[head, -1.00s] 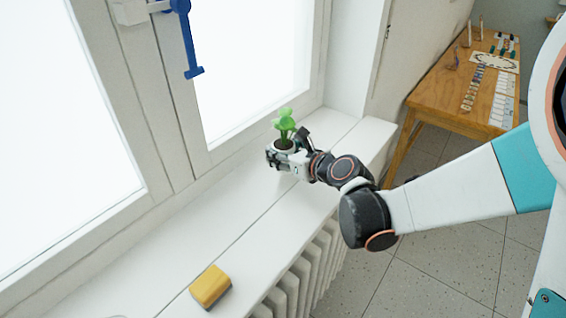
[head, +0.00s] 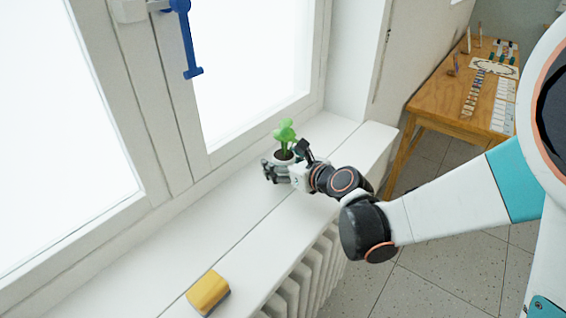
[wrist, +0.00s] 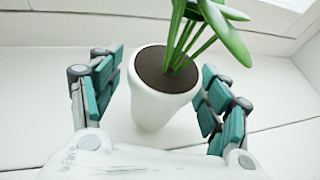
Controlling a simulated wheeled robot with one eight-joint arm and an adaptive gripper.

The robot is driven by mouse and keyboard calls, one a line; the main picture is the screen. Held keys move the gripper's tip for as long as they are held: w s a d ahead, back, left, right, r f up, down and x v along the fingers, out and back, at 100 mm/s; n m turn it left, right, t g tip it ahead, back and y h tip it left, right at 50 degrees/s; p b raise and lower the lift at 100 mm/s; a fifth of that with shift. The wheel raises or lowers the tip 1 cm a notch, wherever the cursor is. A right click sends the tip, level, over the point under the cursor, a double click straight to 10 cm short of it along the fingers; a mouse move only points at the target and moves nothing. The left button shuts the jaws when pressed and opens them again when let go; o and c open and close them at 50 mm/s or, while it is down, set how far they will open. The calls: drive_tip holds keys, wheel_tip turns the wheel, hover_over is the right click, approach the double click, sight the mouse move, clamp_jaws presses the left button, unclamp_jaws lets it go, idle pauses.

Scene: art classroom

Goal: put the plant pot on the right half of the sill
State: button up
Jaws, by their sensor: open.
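The plant pot (head: 284,156) is small and white with dark soil and a green plant. It stands upright on the right half of the white window sill (head: 225,209), near the window frame. My gripper (head: 278,169) is at the pot, with its fingers around it. In the wrist view, the pot (wrist: 160,104) stands between the teal-padded fingers of my gripper (wrist: 158,98). The fingers are spread, with a visible gap on both sides of the pot. In the head view, my gripper hides the lower part of the pot.
A yellow sponge-like block (head: 208,292) lies on the near left part of the sill. A blue window handle (head: 187,40) hangs above. A radiator (head: 305,275) is below the sill's front edge. A wooden table (head: 455,95) stands at the back right. The sill between block and pot is clear.

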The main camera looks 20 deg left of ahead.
drive_tip(key=shift+r, duration=0.15)
drive_tip(key=shift+s+d+r+p, duration=0.15)
drive_tip(key=shift+s+d+p, duration=0.05)
drive_tip(key=shift+d+p, duration=0.1)
drive_tip(key=p+v, duration=0.3)
drive_tip(key=v, duration=0.8)
drive_tip(key=shift+s+d, duration=0.15)
